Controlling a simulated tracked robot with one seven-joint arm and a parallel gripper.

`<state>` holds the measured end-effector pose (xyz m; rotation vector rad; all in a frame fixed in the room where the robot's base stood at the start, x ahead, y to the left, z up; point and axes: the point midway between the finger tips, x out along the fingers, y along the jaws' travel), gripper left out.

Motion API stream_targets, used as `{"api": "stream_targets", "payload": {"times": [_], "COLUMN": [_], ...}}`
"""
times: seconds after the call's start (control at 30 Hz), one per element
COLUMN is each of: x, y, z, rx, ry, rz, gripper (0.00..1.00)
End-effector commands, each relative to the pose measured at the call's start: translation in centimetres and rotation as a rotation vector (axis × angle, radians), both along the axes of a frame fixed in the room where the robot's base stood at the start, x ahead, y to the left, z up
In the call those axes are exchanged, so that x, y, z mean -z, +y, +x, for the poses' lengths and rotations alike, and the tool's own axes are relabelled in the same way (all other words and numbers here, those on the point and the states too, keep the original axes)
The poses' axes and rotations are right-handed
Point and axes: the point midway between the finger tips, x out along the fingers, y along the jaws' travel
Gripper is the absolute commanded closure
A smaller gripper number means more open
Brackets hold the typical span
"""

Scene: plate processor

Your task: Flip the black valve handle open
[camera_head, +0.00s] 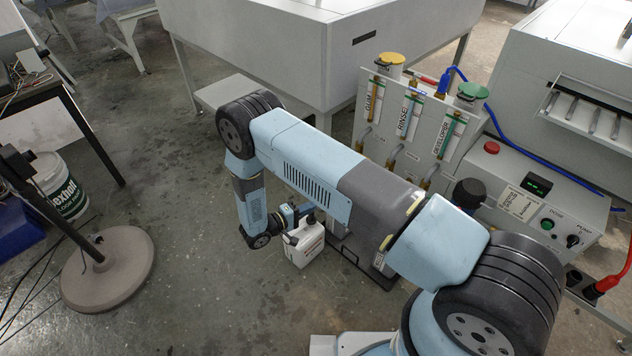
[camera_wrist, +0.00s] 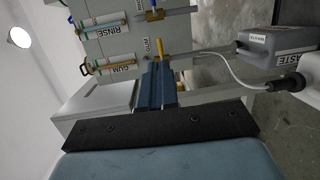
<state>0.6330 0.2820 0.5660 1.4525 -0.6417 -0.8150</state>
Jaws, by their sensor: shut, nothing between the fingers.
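My gripper (camera_wrist: 160,76) shows in the wrist view as blue fingers held together, with nothing between them. Their tips point at the grey valve panel (camera_wrist: 112,68), which appears sideways here. A brass-yellow valve fitting (camera_wrist: 160,46) shows just beyond the tips beside the GUM label; I cannot tell whether they touch. A second brass fitting (camera_wrist: 152,15) sits farther along the panel. I cannot clearly pick out a black handle or its angle. In the head view, the panel (camera_head: 388,125) carries GUM, RINSE and DEVELOPER gauges above brass valves. My arm hides its lower part and the gripper is unclear.
A dark grey waste container (camera_wrist: 275,45) and a black-capped tube end (camera_wrist: 291,83) lie right of the fingers in the wrist view. In the head view, a white jug (camera_head: 305,246) stands near the wrist. A control box (camera_head: 545,200) stands right of the panel.

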Motion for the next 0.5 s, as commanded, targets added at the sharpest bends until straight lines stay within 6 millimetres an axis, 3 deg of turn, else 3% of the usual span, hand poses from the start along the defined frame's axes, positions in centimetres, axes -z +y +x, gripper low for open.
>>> {"api": "stream_targets", "payload": {"times": [0.03, 0.23, 0.4, 0.5], "x": [2.1, 8.6, 12.4, 13.6], "y": [0.2, 0.5, 0.3, 0.1], "z": [-1.0, -4.2, -6.3, -7.0], "rx": [-0.038, -0.176, -0.263, -0.292], "ry": [-0.008, -0.055, -0.083, -0.091], "rz": [-0.016, -0.043, -0.048, -0.050], "gripper": [1.00, 1.00, 1.00, 1.00]}}
